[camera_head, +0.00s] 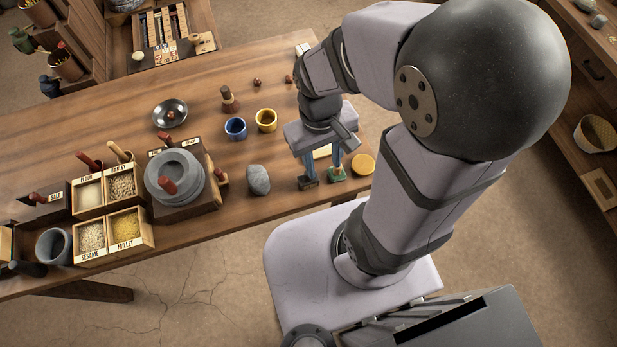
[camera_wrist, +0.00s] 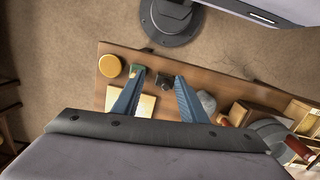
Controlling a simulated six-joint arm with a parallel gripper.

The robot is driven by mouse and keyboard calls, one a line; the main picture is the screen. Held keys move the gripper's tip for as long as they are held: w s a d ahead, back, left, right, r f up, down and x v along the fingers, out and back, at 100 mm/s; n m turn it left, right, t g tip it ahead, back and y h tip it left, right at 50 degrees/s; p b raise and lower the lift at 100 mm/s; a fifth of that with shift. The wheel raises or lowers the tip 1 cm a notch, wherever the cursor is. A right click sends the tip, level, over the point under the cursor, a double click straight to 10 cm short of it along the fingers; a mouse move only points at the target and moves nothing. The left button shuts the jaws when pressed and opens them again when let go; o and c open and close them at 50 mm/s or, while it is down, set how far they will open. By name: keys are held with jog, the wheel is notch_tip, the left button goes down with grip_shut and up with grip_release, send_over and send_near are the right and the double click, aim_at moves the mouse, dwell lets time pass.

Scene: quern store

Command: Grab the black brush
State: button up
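The black brush (camera_head: 308,184) is a small dark block on the table near the front edge. In the wrist view the brush (camera_wrist: 164,80) shows between the blue fingertips, closer to the right one. My gripper (camera_head: 322,178) points down with its fingers apart. In the head view its left finger is over or beside the brush; I cannot tell whether they touch. A small green item (camera_head: 337,174) lies by the other fingertip and also shows in the wrist view (camera_wrist: 135,70). The gripper holds nothing that I can see.
A round yellow item (camera_head: 363,164) lies to the right, and a pale flat piece (camera_head: 322,152) behind the fingers. Blue (camera_head: 235,128) and yellow (camera_head: 266,120) cups stand farther back.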

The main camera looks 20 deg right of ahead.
aim_at(307, 177)
notch_tip(307, 177, down, 6)
jog(key=s+n+g+h, duration=0.2)
jog(key=s+n+h, duration=0.1)
jog(key=n+h, duration=0.75)
jog(key=w+a+f+n+t, duration=0.1)
jog(key=n+t, duration=0.3)
jog(key=w+a+f+n+t+h, duration=0.1)
jog(key=w+f+n+t, duration=0.1)
jog(key=n+t, duration=0.3)
jog(key=w+a+f+n+t+h, duration=0.1)
jog(key=a+f+n+t, duration=0.1)
jog(key=n+t, duration=0.3)
jog(key=shift+w+f+h, duration=0.15)
jog(key=shift+w+h, duration=0.1)
jog(key=shift+s+a+f+n+t+y, duration=0.1)
jog(key=shift+s+f+n+t+y, duration=0.1)
jog(key=shift+f+n+t, duration=0.2)
jog(key=shift+s+a+f+n+t+y, duration=0.1)
jog(key=shift+f+n+t+y, duration=0.15)
jog(key=shift+t, duration=0.25)
jog(key=shift+r+p+x, duration=0.15)
jog(key=shift+p+x, duration=0.15)
jog(key=shift+x, duration=1.1)
jog(key=shift+r+p+x, duration=0.15)
jog(key=shift+p+x, duration=0.1)
jog(key=shift+x, duration=2.15)
jog(key=shift+w+a, duration=0.1)
jog(key=shift+a, duration=0.1)
jog(key=shift+c, duration=0.4)
grip_shut()
